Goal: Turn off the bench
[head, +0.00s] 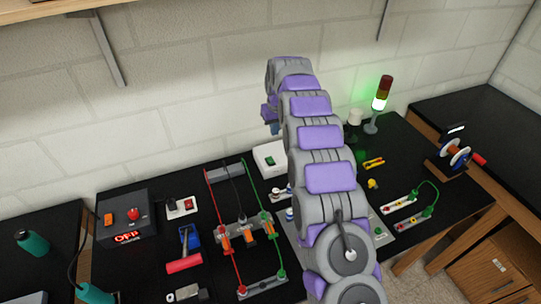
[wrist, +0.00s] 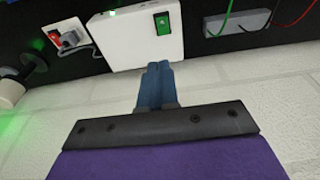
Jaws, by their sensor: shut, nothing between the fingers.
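The black bench (head: 330,265) stands against a block wall. A white box with a green rocker switch (head: 270,160) sits at its back edge, partly behind my arm. In the wrist view the green switch (wrist: 162,24) faces the camera on the white box (wrist: 125,50). My gripper (head: 275,128) is near the wall, above and behind the box. Its blue fingers (wrist: 158,72) are shut and empty, their tips by the box's edge below the switch in the picture; I cannot tell whether they touch. A signal tower (head: 380,97) at the back right glows green.
A black control box (head: 126,217) with a red button and a lit OFF sign stands at left. A socket with a red switch (head: 182,207) is beside it. Another socket with red switch and plug (wrist: 66,36) shows in the wrist view. Red and green cables cross the bench.

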